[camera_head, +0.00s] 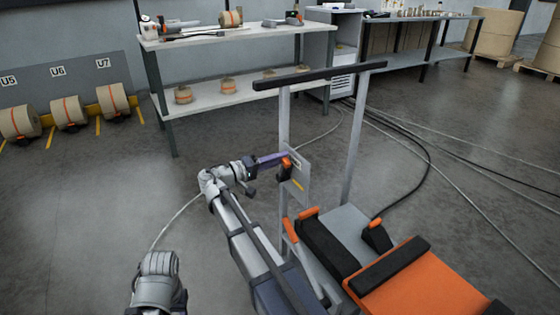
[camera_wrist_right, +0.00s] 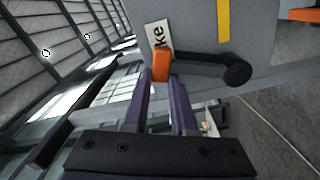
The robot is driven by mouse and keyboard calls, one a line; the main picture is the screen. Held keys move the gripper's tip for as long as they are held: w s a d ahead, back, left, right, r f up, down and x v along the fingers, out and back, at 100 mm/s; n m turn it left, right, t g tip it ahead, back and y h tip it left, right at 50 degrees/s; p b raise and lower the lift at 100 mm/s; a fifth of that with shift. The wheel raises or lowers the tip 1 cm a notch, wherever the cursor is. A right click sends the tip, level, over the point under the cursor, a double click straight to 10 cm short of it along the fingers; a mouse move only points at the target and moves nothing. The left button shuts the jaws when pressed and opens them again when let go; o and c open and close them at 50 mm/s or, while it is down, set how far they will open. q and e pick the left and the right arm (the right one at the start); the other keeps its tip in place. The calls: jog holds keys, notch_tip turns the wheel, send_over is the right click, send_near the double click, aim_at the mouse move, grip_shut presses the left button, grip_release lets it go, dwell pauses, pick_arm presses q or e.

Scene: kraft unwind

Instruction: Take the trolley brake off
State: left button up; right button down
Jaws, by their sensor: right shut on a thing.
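The trolley has a black push bar (camera_head: 320,77) on two grey posts and an orange bed (camera_head: 430,292). A grey plate (camera_head: 302,178) on its left post carries the brake lever, whose orange tip (camera_head: 285,166) shows. In the right wrist view the lever is a black arm (camera_wrist_right: 200,66) with a round pivot end and an orange grip (camera_wrist_right: 161,64). My right gripper (camera_head: 275,159) is at the lever. Its purple fingers (camera_wrist_right: 162,84) are shut on the orange grip. A label by it reads "ke", the rest hidden. Only part of my left arm shows, lower left.
A workbench (camera_head: 230,35) with a lower shelf stands behind the trolley. Paper rolls (camera_head: 68,112) lie in a rack at the left. Cables (camera_head: 420,150) run over the floor at the right. The floor at the left is mostly clear.

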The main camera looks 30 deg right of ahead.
jog(key=shift+w, duration=0.1)
dwell(0.4)
jog(key=c, duration=0.7)
grip_release()
jog(key=shift+s+a, duration=0.15)
jog(key=shift+a, duration=1.85)
jog(key=shift+s+a, duration=0.15)
jog(key=shift+a, duration=1.8)
